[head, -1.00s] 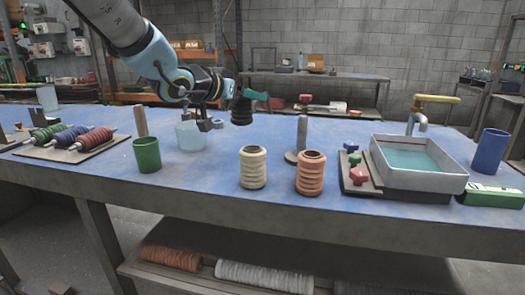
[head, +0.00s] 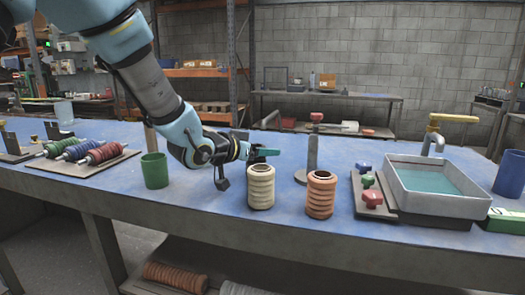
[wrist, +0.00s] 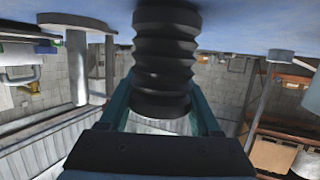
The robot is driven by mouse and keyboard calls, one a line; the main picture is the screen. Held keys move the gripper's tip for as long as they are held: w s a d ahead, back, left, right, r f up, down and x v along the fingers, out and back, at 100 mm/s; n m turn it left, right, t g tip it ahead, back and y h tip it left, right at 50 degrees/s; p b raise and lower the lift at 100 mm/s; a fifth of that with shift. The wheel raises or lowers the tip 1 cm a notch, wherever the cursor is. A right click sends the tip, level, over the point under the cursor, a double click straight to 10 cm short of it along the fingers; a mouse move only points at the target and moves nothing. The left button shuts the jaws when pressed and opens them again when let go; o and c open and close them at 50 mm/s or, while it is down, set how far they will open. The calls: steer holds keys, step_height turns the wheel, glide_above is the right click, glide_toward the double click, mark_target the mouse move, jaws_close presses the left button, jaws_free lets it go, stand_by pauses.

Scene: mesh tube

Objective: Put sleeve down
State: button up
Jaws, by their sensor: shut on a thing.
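In the wrist view, which looks upside down, my gripper (wrist: 164,103) has its two green fingers on either side of a black ribbed sleeve (wrist: 165,55). The sleeve reaches towards the blue tabletop at the frame's top. Its end there is cut off, so I cannot tell whether it touches. In the head view my gripper (head: 263,153) is low, just behind and above a cream ribbed sleeve (head: 261,188). I cannot clearly pick out the black sleeve there. An orange ribbed sleeve (head: 321,195) stands upright to the right of the cream one.
A grey post (head: 313,155) on a round base stands right of my gripper. A green cup (head: 154,171) is to the left, beside a board of colored spools (head: 80,152). Red, green and blue knobs (head: 368,182) and a water basin (head: 440,204) are at right.

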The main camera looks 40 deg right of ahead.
steer(key=shift+f, duration=0.2)
steer(key=o, duration=1.5)
steer(key=shift+r, duration=0.1)
steer(key=shift+c, duration=0.2)
steer(key=shift+r, duration=0.2)
steer(key=v, duration=1.2)
